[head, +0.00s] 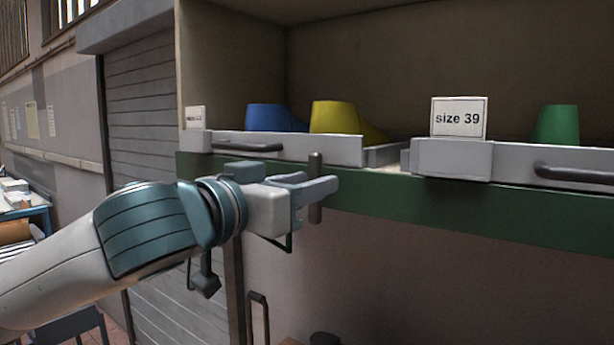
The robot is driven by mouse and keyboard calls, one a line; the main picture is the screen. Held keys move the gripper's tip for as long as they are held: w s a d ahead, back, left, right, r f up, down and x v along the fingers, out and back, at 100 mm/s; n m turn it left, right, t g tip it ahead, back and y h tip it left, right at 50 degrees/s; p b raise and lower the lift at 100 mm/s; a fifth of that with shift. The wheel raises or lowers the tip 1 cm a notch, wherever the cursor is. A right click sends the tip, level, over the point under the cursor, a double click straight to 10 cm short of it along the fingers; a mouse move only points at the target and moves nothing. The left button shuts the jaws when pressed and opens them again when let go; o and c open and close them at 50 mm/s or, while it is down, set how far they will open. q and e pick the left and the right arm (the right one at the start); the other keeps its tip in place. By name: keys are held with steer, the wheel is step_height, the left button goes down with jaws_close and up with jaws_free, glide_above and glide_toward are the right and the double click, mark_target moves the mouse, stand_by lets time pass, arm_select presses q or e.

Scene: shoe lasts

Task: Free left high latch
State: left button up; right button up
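A dark upright latch bar (315,164) stands at the green front edge (400,204) of the shelf, below the left drawer tray. Its top reaches up over the front of that tray. My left gripper (316,184) comes in from the left at the bar's height. The near finger crosses in front of the bar, and the far finger lies behind, so the bar appears between them. I cannot tell whether the fingers press on it. My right gripper is out of view.
The left tray (330,148) holds a blue last (268,118) and yellow lasts (333,117). A right tray (515,160) with a "size 39" card (459,117) holds a green last (556,125). A grey shutter (150,120) stands at left. The space below the shelf edge is mostly clear.

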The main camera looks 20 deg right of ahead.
arm_select(q)
jaws_close()
steer(key=shift+m, duration=0.3)
steer(key=m+b, duration=0.2)
steer(key=m, duration=0.3)
steer(key=m+b, duration=0.2)
steer(key=m, duration=0.4)
steer(key=f+m+b, duration=0.1)
steer(key=m+b, duration=0.1)
steer(key=m, duration=0.4)
steer(key=shift+s+d, duration=0.35)
steer(key=shift+s, duration=0.05)
steer(key=shift+f+m, duration=0.1)
steer(key=shift+m, duration=0.2)
